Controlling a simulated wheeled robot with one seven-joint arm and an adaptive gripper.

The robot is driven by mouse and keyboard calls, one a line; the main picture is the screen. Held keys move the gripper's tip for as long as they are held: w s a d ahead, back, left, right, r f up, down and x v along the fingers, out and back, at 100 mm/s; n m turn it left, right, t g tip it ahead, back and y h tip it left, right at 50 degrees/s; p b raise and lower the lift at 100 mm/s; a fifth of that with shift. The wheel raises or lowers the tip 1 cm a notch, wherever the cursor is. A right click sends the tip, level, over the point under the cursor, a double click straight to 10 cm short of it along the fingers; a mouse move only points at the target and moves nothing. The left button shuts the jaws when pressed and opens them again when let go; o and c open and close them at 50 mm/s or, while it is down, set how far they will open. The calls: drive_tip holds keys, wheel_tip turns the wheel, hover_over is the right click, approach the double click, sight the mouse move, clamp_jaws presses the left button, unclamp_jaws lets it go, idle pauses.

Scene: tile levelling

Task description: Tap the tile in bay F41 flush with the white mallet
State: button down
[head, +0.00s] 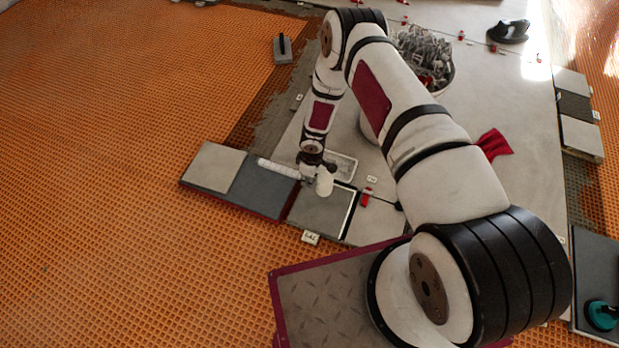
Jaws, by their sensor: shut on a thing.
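My gripper (311,172) is at the end of my arm, low over the row of tiles, and its fingers are small and partly hidden. It is shut on the white mallet (325,183); the mallet's pale rounded head shows beside the gripper, and a white ribbed length runs left from it. Below it lies a grey tile (318,214) with a bright strip along its right edge. A small white label (310,238) stands at that tile's front edge, but its print is too small to read surely. I cannot tell whether the mallet touches the tile, or how high the tile sits.
A darker tile (262,190) and a lighter tile (214,166) lie to the left. A white tray (343,167) and red clip (366,196) are close by. A bucket of grey clips (424,58), red cloth (494,144) and trowel (283,49) lie farther off. Orange matting (120,250) is open at left.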

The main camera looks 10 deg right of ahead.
wheel_tip(320, 180, down, 5)
drive_tip(key=shift+f+b, duration=0.2)
drive_tip(key=shift+b, duration=0.95)
wheel_tip(320, 180, up, 6)
drive_tip(key=p, duration=0.3)
drive_tip(key=shift+p, duration=0.4)
drive_tip(key=shift+f, duration=0.15)
